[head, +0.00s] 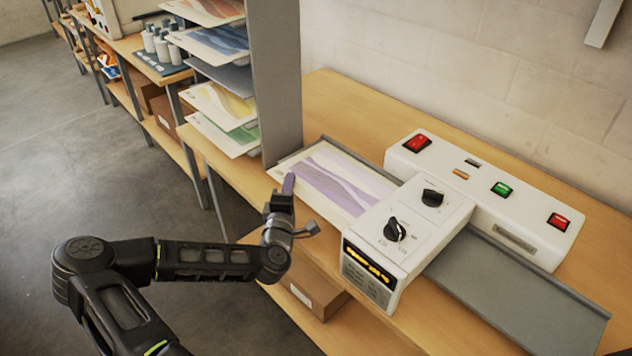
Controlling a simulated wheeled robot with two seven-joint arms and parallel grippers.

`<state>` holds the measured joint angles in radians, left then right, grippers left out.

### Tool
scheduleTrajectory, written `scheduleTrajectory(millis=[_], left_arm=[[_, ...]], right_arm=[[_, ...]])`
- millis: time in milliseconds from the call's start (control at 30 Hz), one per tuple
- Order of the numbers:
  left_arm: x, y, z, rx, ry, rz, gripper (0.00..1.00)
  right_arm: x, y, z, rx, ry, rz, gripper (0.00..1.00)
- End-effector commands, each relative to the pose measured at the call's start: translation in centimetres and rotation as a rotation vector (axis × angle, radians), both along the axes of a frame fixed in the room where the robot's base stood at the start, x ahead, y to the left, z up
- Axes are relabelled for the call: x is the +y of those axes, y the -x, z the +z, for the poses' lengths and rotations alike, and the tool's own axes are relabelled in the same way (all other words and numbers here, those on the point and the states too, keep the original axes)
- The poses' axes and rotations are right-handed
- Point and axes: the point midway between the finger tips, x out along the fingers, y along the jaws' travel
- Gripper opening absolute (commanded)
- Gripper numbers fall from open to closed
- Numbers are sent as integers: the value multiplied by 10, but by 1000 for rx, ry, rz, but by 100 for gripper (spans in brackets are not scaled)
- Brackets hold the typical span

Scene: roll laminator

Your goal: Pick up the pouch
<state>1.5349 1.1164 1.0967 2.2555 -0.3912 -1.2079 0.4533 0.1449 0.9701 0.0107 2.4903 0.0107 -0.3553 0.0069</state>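A pouch (335,181) with a purple wave print lies flat on the grey feed tray at the left of the white laminator (460,205). My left gripper (289,183) is at the pouch's near left edge, its tip overlapping that edge in the picture. I cannot tell whether the fingers touch the pouch or how far apart they are, as they are seen nearly edge-on. The pouch's right end is partly hidden by the laminator's control housing. My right gripper is not in view.
A grey upright rack (275,80) with several printed sheets stands just left of the tray. A grey exit tray (515,295) lies to the laminator's right, empty. A cardboard box (313,288) sits under the wooden table (345,95). Bottles (160,45) stand farther back.

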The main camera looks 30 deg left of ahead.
Motion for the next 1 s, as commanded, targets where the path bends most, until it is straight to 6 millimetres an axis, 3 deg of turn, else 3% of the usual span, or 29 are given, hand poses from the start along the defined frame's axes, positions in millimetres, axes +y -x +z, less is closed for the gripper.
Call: scheduleTrajectory(millis=[167, 633, 1000], left_arm=[[1, 0, 11, -1, -3, 1, 0], [1, 0, 93, -1, -4, 1, 0], [0, 0, 100, 0, 0, 0, 0]], right_arm=[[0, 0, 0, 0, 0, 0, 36], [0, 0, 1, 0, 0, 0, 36], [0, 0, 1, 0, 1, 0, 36]])
